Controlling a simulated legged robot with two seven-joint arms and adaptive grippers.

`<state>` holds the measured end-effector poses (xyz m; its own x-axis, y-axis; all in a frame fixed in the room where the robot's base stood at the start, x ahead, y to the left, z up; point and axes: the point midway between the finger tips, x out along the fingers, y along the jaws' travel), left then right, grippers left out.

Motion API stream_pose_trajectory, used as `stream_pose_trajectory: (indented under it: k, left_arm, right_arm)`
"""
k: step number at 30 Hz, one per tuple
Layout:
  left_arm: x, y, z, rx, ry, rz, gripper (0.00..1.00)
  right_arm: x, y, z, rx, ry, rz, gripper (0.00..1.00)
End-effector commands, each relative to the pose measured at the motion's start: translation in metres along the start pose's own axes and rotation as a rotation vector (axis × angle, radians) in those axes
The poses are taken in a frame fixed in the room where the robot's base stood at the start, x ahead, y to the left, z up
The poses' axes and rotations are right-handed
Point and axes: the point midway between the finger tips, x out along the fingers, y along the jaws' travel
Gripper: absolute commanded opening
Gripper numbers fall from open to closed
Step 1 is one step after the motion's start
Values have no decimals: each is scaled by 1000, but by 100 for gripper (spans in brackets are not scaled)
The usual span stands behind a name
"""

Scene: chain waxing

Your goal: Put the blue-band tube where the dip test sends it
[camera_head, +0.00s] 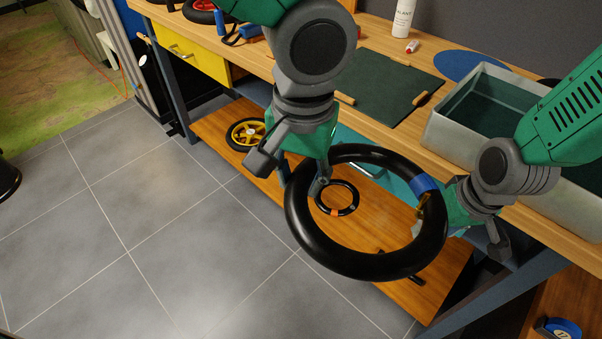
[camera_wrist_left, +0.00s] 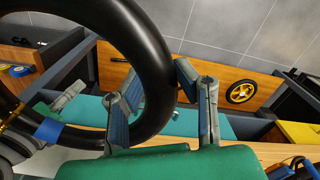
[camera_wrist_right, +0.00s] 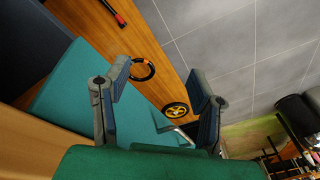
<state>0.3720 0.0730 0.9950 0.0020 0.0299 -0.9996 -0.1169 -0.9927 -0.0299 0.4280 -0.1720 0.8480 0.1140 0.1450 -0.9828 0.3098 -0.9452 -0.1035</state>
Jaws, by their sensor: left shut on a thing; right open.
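The blue-band tube is a large black ring (camera_head: 300,232) held in the air in front of the bench. Its blue band (camera_head: 425,184) is at the upper right, with a brass valve (camera_head: 421,204) just below. My left gripper (camera_head: 320,182) is shut on the ring's left side; the left wrist view shows the ring (camera_wrist_left: 150,62) between its fingers. My right gripper (camera_wrist_right: 160,72) is open and empty. In the head view it is near the ring's right side, partly hidden by it. A grey tank (camera_head: 446,122) with dark liquid stands on the bench.
A dark green mat (camera_head: 385,85), a blue disc (camera_head: 468,65) and a white bottle (camera_head: 403,18) are on the bench. The wooden lower shelf (camera_head: 212,124) holds a yellow wheel (camera_head: 245,134) and a small orange-band ring (camera_head: 338,198). A blue roll (camera_head: 558,330) is at bottom right.

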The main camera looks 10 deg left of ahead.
Motion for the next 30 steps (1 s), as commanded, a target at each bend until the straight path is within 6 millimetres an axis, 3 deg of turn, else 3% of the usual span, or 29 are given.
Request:
stream_pose_trajectory:
  k: [1, 6, 12, 15, 19, 25, 30]
  left_arm:
    - [0, 0, 0, 0, 0, 0, 0]
    - [0, 0, 0, 0, 0, 0, 0]
    - [0, 0, 0, 0, 0, 0, 0]
    - [0, 0, 0, 0, 0, 0, 0]
    - [0, 0, 0, 0, 0, 0, 0]
    - [1, -1, -1, -2, -1, 1, 0]
    - [26, -29, -8, -29, -9, 5, 0]
  right_arm:
    - [20, 6, 26, 30, -21, 1, 50]
    - [67, 25, 104, 125, -49, 28, 50]
    - [92, 42, 193, 208, -79, 81, 50]
    - [96, 47, 224, 232, -86, 107, 50]
    - [96, 52, 247, 248, -91, 128, 50]
    - [95, 54, 255, 254, -90, 137, 50]
    - [95, 54, 254, 253, -89, 137, 50]
